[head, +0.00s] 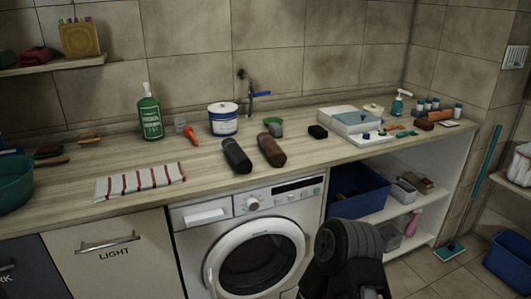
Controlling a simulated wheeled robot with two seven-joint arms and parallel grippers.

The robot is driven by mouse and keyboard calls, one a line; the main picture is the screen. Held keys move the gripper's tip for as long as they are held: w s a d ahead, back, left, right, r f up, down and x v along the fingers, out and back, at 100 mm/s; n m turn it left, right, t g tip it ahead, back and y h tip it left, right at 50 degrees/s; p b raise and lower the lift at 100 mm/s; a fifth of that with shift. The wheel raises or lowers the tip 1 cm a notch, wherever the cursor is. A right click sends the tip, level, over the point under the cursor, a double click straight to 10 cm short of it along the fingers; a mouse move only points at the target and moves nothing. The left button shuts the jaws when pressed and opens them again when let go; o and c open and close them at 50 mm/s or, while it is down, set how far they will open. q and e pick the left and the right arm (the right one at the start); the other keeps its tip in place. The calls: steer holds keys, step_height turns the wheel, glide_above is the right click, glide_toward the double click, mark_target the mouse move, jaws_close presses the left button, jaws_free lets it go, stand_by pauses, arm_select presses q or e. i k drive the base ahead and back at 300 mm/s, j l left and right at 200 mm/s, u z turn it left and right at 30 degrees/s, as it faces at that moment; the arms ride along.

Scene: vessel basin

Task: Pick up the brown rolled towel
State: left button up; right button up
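The brown rolled towel (271,150) lies on the wooden countertop (205,171), near its front edge above the washing machine. It is a short dark-brown cylinder, tilted slightly in the picture. A black roll of similar shape (237,156) lies just left of it, with a narrow gap between them. A dark ribbed part, which looks like part of my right arm, shows at the bottom, right of centre, below the counter. No gripper fingers show in the head view, and nothing touches the towel.
Behind the towel are a white-and-blue tub (223,121), a grey-green cup (273,127) and a blue-handled tap (258,94). A black block (317,132) lies to its right. A striped cloth (140,181) and a green bottle (150,115) are left. The washing machine (195,215) stands below.

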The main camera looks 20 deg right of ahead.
mark_target(277, 154)
steer(key=z, duration=0.25)
steer(key=i+l+z, duration=0.9)
steer(key=i+l, duration=0.2)
steer(key=i, duration=0.15)
steer(key=i+l, duration=0.2)
steer(key=i+z, duration=0.05)
steer(key=i, duration=0.05)
